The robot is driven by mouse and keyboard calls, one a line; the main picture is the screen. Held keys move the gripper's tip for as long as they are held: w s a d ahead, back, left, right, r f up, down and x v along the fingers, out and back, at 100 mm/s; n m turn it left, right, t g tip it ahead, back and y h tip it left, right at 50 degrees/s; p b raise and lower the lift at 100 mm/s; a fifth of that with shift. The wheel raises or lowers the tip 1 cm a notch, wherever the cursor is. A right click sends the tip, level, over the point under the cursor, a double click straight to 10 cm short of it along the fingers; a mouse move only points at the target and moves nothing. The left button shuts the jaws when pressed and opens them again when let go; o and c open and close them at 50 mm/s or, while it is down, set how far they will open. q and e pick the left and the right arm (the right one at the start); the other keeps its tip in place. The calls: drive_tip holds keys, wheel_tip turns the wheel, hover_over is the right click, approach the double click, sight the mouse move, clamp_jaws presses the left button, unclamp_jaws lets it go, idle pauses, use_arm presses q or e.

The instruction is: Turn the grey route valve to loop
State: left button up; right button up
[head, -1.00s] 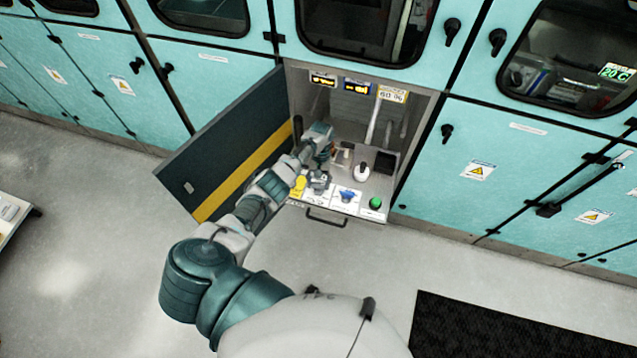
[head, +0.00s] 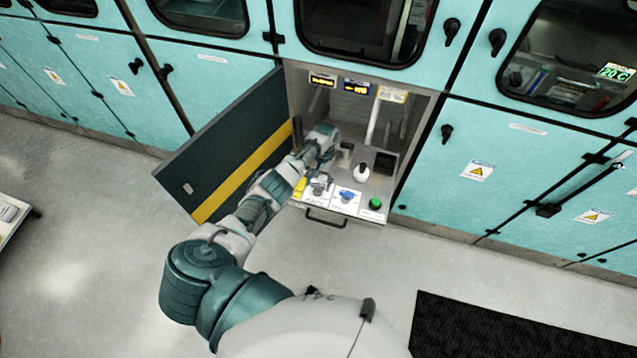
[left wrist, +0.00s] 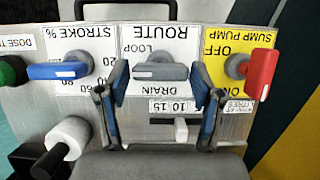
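The grey route valve (left wrist: 158,74) is on a white plate marked ROUTE, with LOOP and DRAIN labels, upside down in the left wrist view. Its lever lies crosswise in that picture, between the two labels. My left gripper (left wrist: 160,82) is open, with one blue-padded finger beyond each end of the lever. The left finger looks very close to the lever's end; I cannot tell whether it touches. In the head view my left arm reaches into the open cabinet, and the valve (head: 319,186) shows small at the panel front. My right gripper is not in view.
A blue stroke lever (left wrist: 58,71) and a red sump pump lever (left wrist: 260,75) flank the valve closely. A green button (left wrist: 10,70) and a white knob (left wrist: 67,137) are at the left. The cabinet door (head: 225,150) stands open to the left.

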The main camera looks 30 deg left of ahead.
use_arm(q)
drive_tip(key=shift+o, duration=0.5)
drive_tip(key=shift+f, duration=0.1)
drive_tip(key=v, duration=1.2)
drive_tip(key=shift+w, duration=0.15)
drive_tip(key=shift+f, duration=0.15)
